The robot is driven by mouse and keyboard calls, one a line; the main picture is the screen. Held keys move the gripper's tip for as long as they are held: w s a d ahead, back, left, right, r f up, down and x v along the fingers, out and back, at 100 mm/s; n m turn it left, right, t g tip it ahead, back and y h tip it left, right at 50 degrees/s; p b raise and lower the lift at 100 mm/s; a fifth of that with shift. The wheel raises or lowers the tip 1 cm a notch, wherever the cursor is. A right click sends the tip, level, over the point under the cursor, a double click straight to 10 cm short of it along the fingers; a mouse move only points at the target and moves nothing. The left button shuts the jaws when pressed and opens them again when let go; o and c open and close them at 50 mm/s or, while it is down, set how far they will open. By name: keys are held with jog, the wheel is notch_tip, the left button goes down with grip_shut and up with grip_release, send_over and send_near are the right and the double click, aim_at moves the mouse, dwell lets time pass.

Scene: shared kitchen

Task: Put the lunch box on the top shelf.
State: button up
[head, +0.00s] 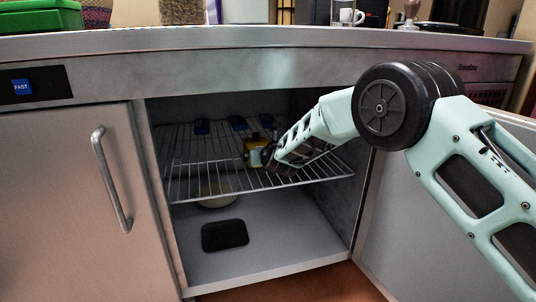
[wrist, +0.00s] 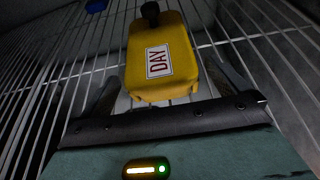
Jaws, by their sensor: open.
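The wire shelf (head: 230,193) is the upper level of the cabinet. My gripper (wrist: 165,88) is open, with one finger on each side of the yellow box's near end. In the head view my gripper (head: 268,155) reaches in over the shelf from the right. I cannot tell whether the fingers touch the box.
A black tray (head: 225,235) and a pale round dish (head: 216,201) lie on the cabinet floor. The left door (head: 70,200) is shut; an open door panel (head: 415,225) stands at right. The countertop (head: 250,38) is above.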

jog(key=p+v, duration=0.1)
jog(key=v, duration=0.7)
jog(key=shift+s+p, duration=0.15)
jog(key=shift+p, duration=0.25)
jog(key=shift+s+d+r, duration=0.1)
jog(key=shift+d+r, duration=0.05)
jog(key=shift+d, duration=0.05)
jog(key=s+d+r+m+g+h, duration=0.2)
jog(key=s+d+m+h, duration=0.1)
jog(key=s+d+m, duration=0.45)
jog(key=s+d+r+m+g+h, duration=0.2)
jog(key=s+d+m+g, duration=0.15)
jog(key=s+m, duration=0.6)
jog(key=s+d+m+g+y, duration=0.1)
jog(key=s+m+g, duration=0.2)
jog(key=s+m, duration=0.4)
jog(key=s+d+f+m+g+y, duration=0.1)
jog(key=s+m+g, duration=0.3)
jog(key=s, duration=1.9)
jog(key=d+m, duration=0.1)
jog(key=m, duration=0.2)
jog(key=shift+s+d+m, duration=0.2)
jog(key=shift+d+m, duration=0.05)
jog(key=shift+m, duration=0.05)
jog(key=shift+f, duration=0.15)
